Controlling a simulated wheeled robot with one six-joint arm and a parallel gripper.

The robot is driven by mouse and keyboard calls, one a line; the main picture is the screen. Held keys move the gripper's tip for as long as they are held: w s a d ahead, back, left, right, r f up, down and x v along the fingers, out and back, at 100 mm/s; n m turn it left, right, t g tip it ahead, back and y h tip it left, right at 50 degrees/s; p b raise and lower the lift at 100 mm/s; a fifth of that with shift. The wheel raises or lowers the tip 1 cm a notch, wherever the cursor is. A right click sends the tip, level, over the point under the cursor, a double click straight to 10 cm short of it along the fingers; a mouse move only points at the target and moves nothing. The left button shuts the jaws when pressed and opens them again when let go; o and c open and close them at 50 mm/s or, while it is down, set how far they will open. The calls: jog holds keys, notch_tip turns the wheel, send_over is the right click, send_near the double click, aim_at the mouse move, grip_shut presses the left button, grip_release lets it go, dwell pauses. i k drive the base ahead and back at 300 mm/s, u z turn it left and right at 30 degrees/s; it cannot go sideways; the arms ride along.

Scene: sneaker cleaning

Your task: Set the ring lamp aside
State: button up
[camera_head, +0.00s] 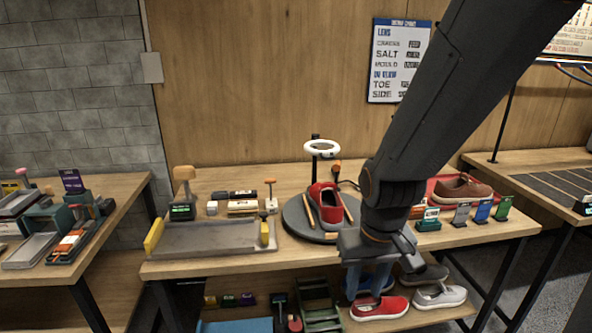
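The ring lamp (322,148) has a white ring head on a dark upright post. It stands at the back of the middle table, behind a dark round turntable (297,222). A red sneaker (325,205) sits on the turntable in front of the lamp. My gripper (368,280) hangs at the table's front edge, in front and to the right of the turntable, apart from the lamp. Its fingers point down and look spread, with nothing seen held. My arm hides part of the table to the right of the lamp.
A grey tray (208,238) lies at the left of the table, with brushes and small boxes behind it. A brown shoe (462,188) lies in a red tray at the right, behind several coloured cards. An orange-topped tool stands beside the lamp.

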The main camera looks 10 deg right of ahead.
aim_at(323, 154)
jog(key=z, duration=0.15)
jog(key=i, duration=1.2)
jog(key=u, duration=0.15)
jog(key=k, duration=0.5)
jog(key=z, duration=1.15)
jog(key=i, duration=0.3)
jog(key=u, duration=0.9)
